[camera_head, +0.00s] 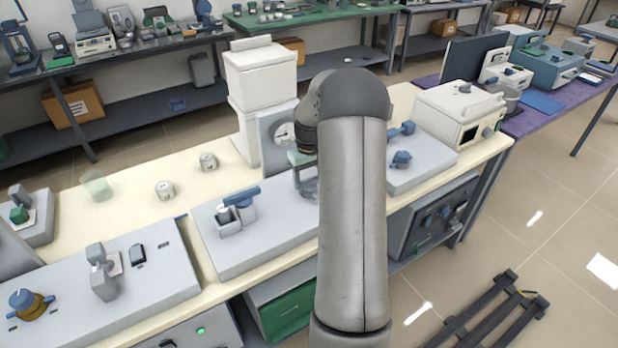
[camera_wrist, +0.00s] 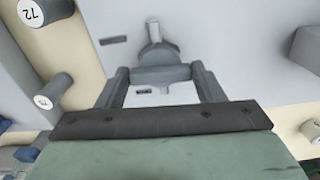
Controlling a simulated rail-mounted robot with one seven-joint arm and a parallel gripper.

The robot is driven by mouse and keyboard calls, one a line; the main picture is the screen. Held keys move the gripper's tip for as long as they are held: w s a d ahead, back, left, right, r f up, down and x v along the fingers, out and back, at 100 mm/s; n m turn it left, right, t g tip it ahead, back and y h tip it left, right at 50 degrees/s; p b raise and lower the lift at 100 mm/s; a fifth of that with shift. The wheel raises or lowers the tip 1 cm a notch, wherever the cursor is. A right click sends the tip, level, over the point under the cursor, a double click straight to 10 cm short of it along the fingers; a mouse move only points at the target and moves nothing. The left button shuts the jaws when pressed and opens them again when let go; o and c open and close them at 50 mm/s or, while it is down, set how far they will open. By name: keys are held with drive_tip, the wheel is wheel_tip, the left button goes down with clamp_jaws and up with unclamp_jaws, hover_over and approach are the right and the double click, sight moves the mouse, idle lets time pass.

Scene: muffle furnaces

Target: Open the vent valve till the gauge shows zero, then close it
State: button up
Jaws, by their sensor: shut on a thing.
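The pressure gauge (camera_head: 284,134) is a round white dial on an upright grey panel behind my arm. Its reading is too small to tell, and it is partly covered by my arm. My gripper (camera_wrist: 160,76) shows in the wrist view with its two grey fingers closed on a grey handle (camera_wrist: 161,72). The handle sits at a rounded grey fitting on a pale surface and seems to be the vent valve.
A grey box with a blue lever (camera_head: 241,196) stands left of my arm. Small labelled cylinders (camera_head: 208,161) and a clear beaker (camera_head: 97,186) stand on the cream bench. Blue knobs (camera_head: 401,160) and a white furnace (camera_head: 459,112) are to the right.

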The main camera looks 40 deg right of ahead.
sight(307, 180)
drive_tip(key=m+b, duration=0.1)
drive_tip(key=m, duration=0.2)
drive_tip(key=shift+a+m, duration=0.1)
drive_tip(key=shift+m, duration=0.3)
drive_tip(key=m+b, duration=0.1)
drive_tip(key=m, duration=0.3)
drive_tip(key=shift+w+m, duration=0.1)
drive_tip(key=shift+m, duration=0.2)
drive_tip(key=m, duration=0.4)
drive_tip(key=shift+a+r+m, duration=0.1)
drive_tip(key=shift+m, duration=0.2)
drive_tip(key=shift+w+m, duration=0.1)
drive_tip(key=shift+m, duration=2.1)
drive_tip(key=o, duration=1)
wheel_tip(307, 180, up, 17)
drive_tip(key=shift+r, duration=0.2)
